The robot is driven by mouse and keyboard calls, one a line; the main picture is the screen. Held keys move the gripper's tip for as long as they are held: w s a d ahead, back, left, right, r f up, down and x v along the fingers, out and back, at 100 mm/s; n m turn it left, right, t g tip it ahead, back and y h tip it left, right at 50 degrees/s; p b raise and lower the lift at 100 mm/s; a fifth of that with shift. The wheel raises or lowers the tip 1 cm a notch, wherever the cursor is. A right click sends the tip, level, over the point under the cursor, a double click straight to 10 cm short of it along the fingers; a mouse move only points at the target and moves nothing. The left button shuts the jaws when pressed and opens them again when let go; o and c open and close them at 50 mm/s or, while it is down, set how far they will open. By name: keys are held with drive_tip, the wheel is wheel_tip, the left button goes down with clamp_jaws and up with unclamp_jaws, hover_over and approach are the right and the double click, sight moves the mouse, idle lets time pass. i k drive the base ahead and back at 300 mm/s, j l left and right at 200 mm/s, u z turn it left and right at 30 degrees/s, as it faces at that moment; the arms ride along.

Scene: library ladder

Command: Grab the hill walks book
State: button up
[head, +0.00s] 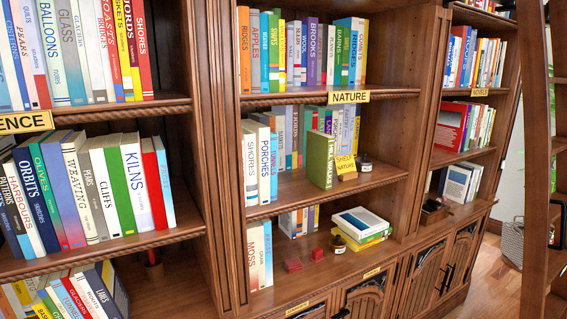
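I cannot read the words "hill walks" on any spine or cover, so I cannot tell which book it is. In the head view, a green book (320,159) stands upright near the front of the middle shelf of the NATURE bay, apart from the row at left; its title is too small to read. A small yellow card (346,165) stands just right of it. Below, a short stack of books (361,222) lies flat on the lower shelf, with a white-edged cover on top and yellow beneath. My gripper is not in view.
A NATURE label (348,97) marks the middle bay. A small dark jar (366,164) stands right of the card. Red blocks (293,265) and another jar (338,244) sit on the lower shelf. A wooden ladder (537,150) stands at right, with a basket (512,242) beside it.

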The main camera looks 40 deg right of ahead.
sight(320, 146)
drive_tip(key=z, duration=1.25)
